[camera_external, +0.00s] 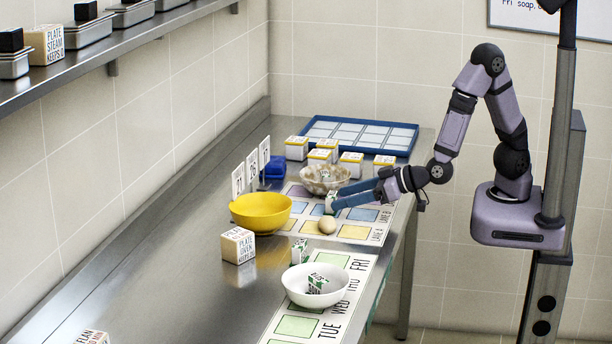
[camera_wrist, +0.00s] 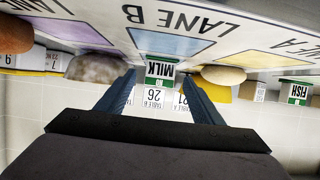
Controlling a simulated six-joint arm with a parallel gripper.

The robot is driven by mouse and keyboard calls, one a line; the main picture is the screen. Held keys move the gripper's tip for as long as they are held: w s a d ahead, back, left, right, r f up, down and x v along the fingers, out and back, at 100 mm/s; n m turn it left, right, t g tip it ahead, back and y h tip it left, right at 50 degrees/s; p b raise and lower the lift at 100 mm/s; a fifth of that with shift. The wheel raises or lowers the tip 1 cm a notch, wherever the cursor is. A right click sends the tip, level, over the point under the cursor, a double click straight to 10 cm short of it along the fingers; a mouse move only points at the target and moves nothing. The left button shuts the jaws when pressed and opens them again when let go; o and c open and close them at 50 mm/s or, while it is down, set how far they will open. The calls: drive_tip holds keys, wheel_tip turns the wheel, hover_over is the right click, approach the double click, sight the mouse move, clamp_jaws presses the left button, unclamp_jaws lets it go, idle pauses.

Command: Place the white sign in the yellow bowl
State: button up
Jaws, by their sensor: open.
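The yellow bowl (camera_external: 261,212) stands on the steel counter, left of my gripper in the external view. Several upright white number signs (camera_external: 238,181) stand behind it near the wall. A small white-and-green block marked MILK (camera_wrist: 161,72) sits between the fingers of my gripper (camera_wrist: 159,80) in the wrist view, with space beside it. In the external view my gripper (camera_external: 333,204) is low over the lane mat, right of the yellow bowl, at the small white-and-green block. The gripper is open. Which white piece is the sign cannot be told for sure.
A speckled bowl (camera_external: 325,179) is just behind my gripper; an egg (camera_external: 327,225) lies in front. A white bowl (camera_external: 315,284) with a white-and-green block is nearer. Several yellow-edged boxes (camera_external: 351,164) and a blue tray (camera_external: 318,131) are farther back. The counter's front left is mostly clear.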

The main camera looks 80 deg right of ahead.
sight(332, 194)
drive_tip(key=shift+x, duration=2.3)
drive_tip(key=c, duration=1.2)
wheel_tip(332, 194, up, 10)
drive_tip(key=shift+r+p, duration=0.1)
drive_tip(key=shift+p, duration=1.1)
